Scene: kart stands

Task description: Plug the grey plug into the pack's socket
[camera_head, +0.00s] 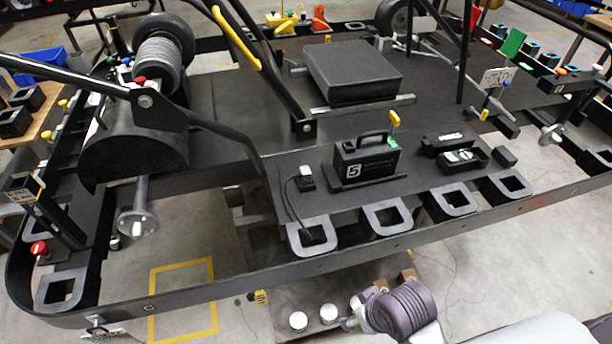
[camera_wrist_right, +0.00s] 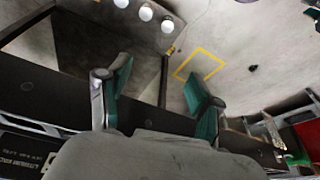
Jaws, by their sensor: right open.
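The pack (camera_head: 367,163) is a black box with a top handle and a white "5" label. It stands upright on the kart's black side deck. I cannot make out its socket. A small dark block with a pale grey top, perhaps the grey plug (camera_head: 306,182), sits left of the pack and apart from it. A dark cable (camera_head: 287,205) curves beside it toward the front of the deck. My right gripper (camera_wrist_right: 157,95) has its green-padded fingers apart, with nothing between them, in the wrist view. I cannot make out its fingers in the head view. My left gripper is out of view.
A yellow lever (camera_head: 393,119) stands behind the pack. A black open case (camera_head: 461,157) lies right of it. Square grey-rimmed holders (camera_head: 387,217) line the deck's front edge, inside the black frame rail (camera_head: 330,263). A dark box with white lettering (camera_wrist_right: 30,138) shows beside my right gripper.

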